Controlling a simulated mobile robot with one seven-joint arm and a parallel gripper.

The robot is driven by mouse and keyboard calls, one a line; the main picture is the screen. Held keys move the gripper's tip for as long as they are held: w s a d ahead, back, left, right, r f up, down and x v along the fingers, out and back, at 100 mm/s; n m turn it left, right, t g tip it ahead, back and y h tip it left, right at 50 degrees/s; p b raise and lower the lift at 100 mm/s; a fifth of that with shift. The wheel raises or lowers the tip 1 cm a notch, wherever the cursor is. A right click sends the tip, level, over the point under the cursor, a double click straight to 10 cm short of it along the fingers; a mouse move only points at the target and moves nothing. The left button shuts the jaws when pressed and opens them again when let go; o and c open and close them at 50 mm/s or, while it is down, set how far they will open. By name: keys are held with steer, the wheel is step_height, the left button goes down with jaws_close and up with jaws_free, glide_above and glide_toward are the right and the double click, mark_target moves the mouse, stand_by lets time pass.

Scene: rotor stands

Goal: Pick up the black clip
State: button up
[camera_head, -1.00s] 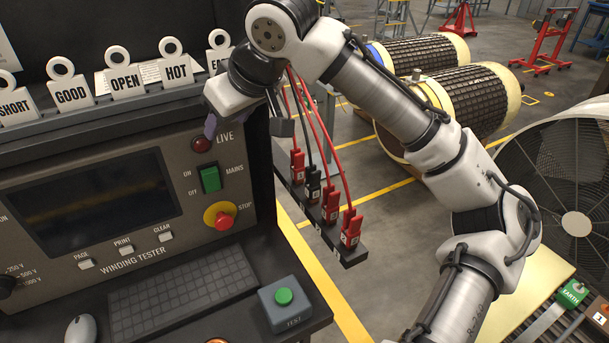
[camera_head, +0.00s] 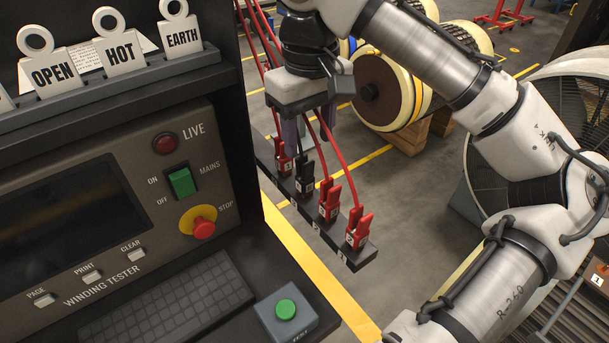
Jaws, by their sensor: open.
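The black clip (camera_head: 304,180) stands upright in a dark rail beside the tester, between red clips, with a black lead rising from it. My gripper (camera_head: 302,140) points down above the rail, over the black clip and the nearest red clip at the far end. Its purple-grey fingers are partly hidden by leads and the gripper body. It is open, with nothing seen held. I cannot tell the exact gap between the fingertips and the clip.
Red clips (camera_head: 329,202), (camera_head: 357,230) and (camera_head: 283,157) stand close on both sides in the rail (camera_head: 352,258). Their red leads run up past my gripper. The winding tester (camera_head: 120,215) stands left; open floor lies right of the rail.

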mark_target(305, 160)
steer(key=shift+w+a+f+p, duration=0.1)
steer(key=shift+f+p, duration=0.1)
steer(key=shift+f, duration=1.1)
steer(key=shift+s+a+f+p, duration=0.1)
steer(key=shift+a+f+p, duration=0.1)
steer(key=shift+f, duration=1.05)
steer(key=shift+w+a+f+p, duration=0.1)
steer(key=shift+f+p, duration=0.1)
steer(key=shift+f, duration=1.1)
jaws_close()
steer(key=shift+r, duration=0.15)
